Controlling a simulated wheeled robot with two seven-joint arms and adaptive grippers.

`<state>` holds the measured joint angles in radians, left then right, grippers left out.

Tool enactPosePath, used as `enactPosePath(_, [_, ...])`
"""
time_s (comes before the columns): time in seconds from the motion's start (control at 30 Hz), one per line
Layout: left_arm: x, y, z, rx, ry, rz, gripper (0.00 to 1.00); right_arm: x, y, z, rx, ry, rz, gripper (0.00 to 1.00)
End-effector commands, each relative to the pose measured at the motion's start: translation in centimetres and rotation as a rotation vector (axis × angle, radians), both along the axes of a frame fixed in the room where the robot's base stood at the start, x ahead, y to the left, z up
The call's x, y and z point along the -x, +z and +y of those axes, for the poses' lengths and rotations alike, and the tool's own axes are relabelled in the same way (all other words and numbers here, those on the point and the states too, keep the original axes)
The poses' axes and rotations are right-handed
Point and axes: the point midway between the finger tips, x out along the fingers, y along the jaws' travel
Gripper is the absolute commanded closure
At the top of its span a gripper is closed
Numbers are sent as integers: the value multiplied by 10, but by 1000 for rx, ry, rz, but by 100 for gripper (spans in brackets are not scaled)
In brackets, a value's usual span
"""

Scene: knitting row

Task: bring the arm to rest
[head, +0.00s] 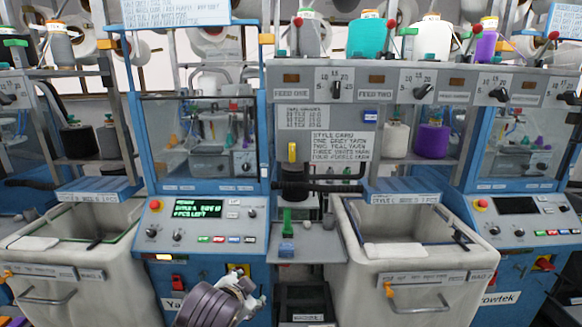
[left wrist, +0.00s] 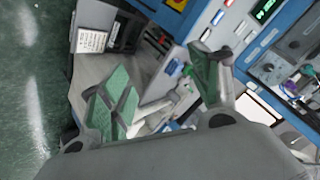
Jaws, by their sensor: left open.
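My left gripper (head: 243,284) shows at the bottom of the head view, left of centre, in front of the blue knitting machine's control panel (head: 200,222). Its grey rounded wrist shows below it. In the left wrist view its two green-padded fingers (left wrist: 160,95) are spread apart, with nothing between them. My right gripper does not show in either view.
Two pale bins (head: 75,290) (head: 415,262) with front handles stand at left and right. A grey shelf (head: 305,252) with a green piece (head: 287,222) lies between them. Yarn cones, including a teal one (head: 371,36), stand on top. Green floor (left wrist: 30,70) is bare at left.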

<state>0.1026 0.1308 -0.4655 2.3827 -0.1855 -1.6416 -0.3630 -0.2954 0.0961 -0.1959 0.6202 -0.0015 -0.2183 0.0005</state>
Motion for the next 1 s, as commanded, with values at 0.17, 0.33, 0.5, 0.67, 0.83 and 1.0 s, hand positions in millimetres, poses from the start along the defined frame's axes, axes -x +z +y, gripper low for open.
enactPosePath(0.17, [18, -37, 15, 63, 59, 87, 38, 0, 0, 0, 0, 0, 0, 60])
enactPosePath(0.33, [37, -69, 30, 119, 123, 161, 38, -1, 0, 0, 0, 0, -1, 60])
enactPosePath(0.5, [59, -99, 44, 170, 189, 236, 38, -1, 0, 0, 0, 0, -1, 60])
enactPosePath(0.67, [82, -126, 59, 211, 256, 303, 38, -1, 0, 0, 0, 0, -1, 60])
enactPosePath(0.83, [108, -152, 73, 249, 330, 373, 38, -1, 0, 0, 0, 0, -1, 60])
enactPosePath(1.0, [135, -175, 87, 282, 403, 436, 38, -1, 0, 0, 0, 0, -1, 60])
